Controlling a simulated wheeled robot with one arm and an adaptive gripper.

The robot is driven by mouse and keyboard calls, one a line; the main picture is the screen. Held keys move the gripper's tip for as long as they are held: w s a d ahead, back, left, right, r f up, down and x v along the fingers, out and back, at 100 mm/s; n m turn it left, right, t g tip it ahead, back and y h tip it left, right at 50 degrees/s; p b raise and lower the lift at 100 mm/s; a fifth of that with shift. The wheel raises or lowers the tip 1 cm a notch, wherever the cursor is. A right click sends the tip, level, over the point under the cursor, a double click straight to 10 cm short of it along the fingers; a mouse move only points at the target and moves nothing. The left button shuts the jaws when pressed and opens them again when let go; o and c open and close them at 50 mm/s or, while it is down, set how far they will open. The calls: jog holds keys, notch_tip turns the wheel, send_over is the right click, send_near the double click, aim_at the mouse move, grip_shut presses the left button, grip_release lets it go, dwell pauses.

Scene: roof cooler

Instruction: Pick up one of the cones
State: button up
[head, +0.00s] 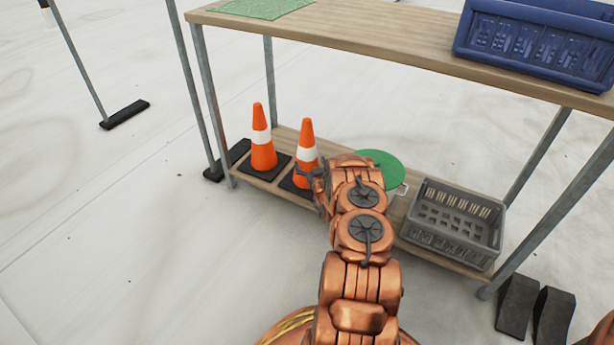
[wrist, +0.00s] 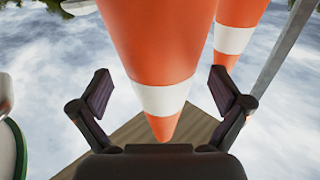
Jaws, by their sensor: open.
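Two orange cones with white bands stand upright on the lower shelf (head: 438,256) in the head view. The left cone (head: 263,145) is clear of my arm. The right cone (head: 306,150) is beside my gripper (head: 318,180), which partly covers its lower part. In the wrist view, which appears upside down, the nearer cone (wrist: 160,50) lies between the open fingers of my gripper (wrist: 162,95), with a gap on both sides. The other cone (wrist: 240,30) is behind it, to the right. My gripper is open and holds nothing.
A green round lid or disc (head: 380,165) and an empty grey crate (head: 455,222) are on the lower shelf. The upper shelf (head: 350,35) overhangs, with a blue crate (head: 540,45) and a green mat (head: 262,8). Metal legs (head: 208,95) frame the shelves.

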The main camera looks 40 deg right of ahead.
jog(key=shift+b+x, duration=0.9)
jog(key=shift+x, duration=1.25)
jog(key=shift+c, duration=0.2)
jog(key=c, duration=1.5)
jog(key=shift+o, duration=0.2)
